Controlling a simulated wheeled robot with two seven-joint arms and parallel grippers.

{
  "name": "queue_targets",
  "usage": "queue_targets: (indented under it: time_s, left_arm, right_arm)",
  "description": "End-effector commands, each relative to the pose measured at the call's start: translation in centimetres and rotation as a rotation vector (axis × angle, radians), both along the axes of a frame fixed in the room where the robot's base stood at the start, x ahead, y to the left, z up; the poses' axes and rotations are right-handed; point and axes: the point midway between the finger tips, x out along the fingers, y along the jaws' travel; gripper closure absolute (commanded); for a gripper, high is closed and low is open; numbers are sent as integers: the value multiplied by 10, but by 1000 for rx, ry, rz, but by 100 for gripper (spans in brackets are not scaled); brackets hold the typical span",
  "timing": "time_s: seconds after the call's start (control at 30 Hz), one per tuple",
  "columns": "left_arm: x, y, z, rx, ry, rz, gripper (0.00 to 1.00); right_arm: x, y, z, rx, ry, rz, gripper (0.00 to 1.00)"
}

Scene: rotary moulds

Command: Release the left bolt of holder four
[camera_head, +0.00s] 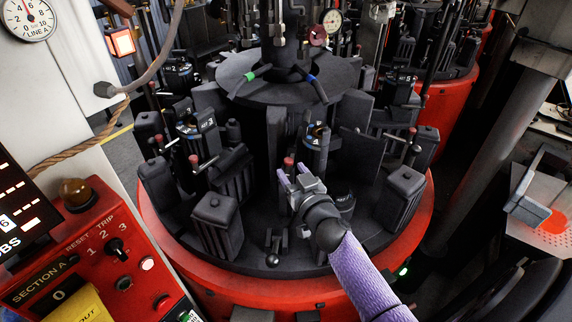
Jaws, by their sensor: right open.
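Holder four (316,135) is a dark upright cylinder with a blue-rimmed top, near the middle of the rotary machine. A bolt with a red knob (288,162) stands at its left side. My right gripper (293,174) comes in from the lower right on a purple-sleeved arm. Its two pale purple fingers are apart and point up towards the red knob, which shows just beyond the fingertips. I cannot tell whether they touch it. The gripper and wrist hide the lower part of the holder. My left gripper is not in view.
Holder three (197,130), with its own red-tipped bolts, stands to the left. A round black plate (272,85) hangs above the centre. Dark mould blocks (216,222) crowd the red-rimmed turntable (262,287). A red control panel (95,250) stands at the lower left.

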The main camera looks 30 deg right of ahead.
Motion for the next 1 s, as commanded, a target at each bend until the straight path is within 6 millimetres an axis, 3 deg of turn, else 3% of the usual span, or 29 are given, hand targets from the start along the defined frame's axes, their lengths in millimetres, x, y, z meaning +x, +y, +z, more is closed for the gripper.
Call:
queue_targets:
  time_s: [0.2, 0.47, 0.5, 0.77, 1.0]
  left_arm:
    - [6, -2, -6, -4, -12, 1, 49]
    - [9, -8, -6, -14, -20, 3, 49]
    - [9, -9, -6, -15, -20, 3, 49]
    - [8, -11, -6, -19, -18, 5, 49]
    - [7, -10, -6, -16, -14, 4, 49]
  right_arm:
    - [25, -3, -1, 0, 1, -1, 44]
    - [27, -4, 0, -1, 2, 0, 44]
    - [27, -4, 0, -1, 2, 0, 46]
    - [27, -4, 0, 0, 2, 0, 100]
    - [27, -4, 1, 0, -1, 0, 100]
